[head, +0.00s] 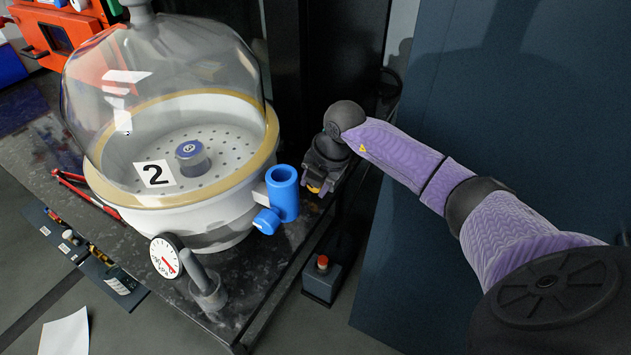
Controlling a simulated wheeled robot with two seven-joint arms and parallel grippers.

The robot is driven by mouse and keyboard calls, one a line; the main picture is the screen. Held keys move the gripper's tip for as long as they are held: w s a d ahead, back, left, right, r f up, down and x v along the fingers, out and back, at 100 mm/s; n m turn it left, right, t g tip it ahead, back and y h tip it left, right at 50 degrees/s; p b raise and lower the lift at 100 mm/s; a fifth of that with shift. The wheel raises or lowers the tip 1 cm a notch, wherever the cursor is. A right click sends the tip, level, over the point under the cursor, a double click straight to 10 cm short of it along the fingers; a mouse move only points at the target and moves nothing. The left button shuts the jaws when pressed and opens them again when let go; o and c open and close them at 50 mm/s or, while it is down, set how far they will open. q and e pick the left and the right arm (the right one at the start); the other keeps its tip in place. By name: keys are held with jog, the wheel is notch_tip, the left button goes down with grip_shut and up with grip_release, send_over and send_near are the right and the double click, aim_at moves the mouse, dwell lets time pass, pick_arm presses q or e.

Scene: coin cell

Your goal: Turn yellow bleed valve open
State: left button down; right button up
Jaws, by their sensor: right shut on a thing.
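A clear dome (165,75) covers the vessel. My left gripper is not in view.
A dial gauge (165,257) and a grey post (207,290) stand at the vessel's front. Red-handled pliers (85,192) lie left on the dark bench (262,275). A red-button box (322,275) sits below right. A dark blue panel (500,110) stands behind my right arm.

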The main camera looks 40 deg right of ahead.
grip_shut()
jog(key=shift+s+t+y+p, duration=0.25)
jog(key=shift+t+y+p, duration=0.05)
jog(key=shift+t+p, duration=0.35)
jog(key=shift+s+f+t+y+p, duration=0.1)
jog(key=shift+t+y+p, duration=0.35)
jog(key=shift+t, duration=0.7)
jog(key=shift+d+f+t+y, duration=0.15)
jog(key=shift+t+y, duration=0.2)
jog(key=shift+t, duration=0.35)
jog(key=o, duration=1)
grip_release()
